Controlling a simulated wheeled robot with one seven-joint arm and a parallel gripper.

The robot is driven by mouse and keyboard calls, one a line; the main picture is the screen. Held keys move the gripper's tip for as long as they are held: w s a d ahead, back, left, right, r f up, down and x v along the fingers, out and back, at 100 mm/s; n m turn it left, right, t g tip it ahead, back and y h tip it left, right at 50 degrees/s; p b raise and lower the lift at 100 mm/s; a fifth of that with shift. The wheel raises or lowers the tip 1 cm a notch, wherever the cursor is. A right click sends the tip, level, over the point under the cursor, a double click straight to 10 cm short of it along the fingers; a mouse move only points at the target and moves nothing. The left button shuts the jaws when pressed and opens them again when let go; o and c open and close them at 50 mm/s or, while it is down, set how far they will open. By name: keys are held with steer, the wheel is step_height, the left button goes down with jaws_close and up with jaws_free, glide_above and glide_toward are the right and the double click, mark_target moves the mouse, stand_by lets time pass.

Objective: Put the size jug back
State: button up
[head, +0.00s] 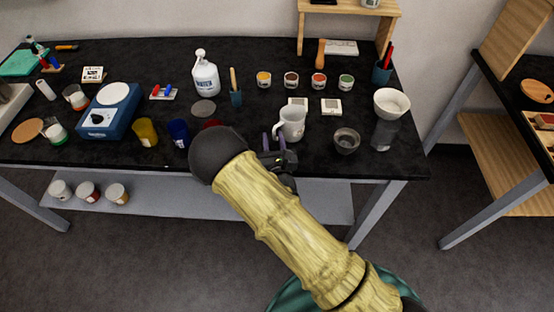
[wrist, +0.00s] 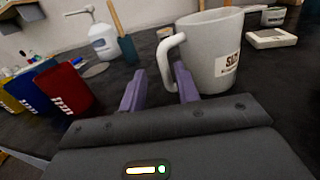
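The size jug (head: 292,124) is a white-grey jug standing upright on the black bench, towards its front edge. In the wrist view the jug (wrist: 218,58) shows a partly cut-off label, and its handle (wrist: 163,62) points left towards my gripper. My gripper (head: 274,143) is at the jug's left side. In the wrist view my gripper (wrist: 159,85) is open, its purple fingers apart. The handle's outer bar appears between the fingers, with the right finger seeming to reach into the handle loop. I cannot tell whether either finger touches it.
A grey bowl (head: 346,141) and a white bowl on a glass (head: 391,103) stand right of the jug. Blue (head: 178,132) and yellow (head: 145,132) cups stand left. A wooden shelf (head: 349,8) stands at the back.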

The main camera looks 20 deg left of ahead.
steer(key=b+v, duration=0.1)
steer(key=v, duration=0.7)
steer(key=shift+b, duration=0.3)
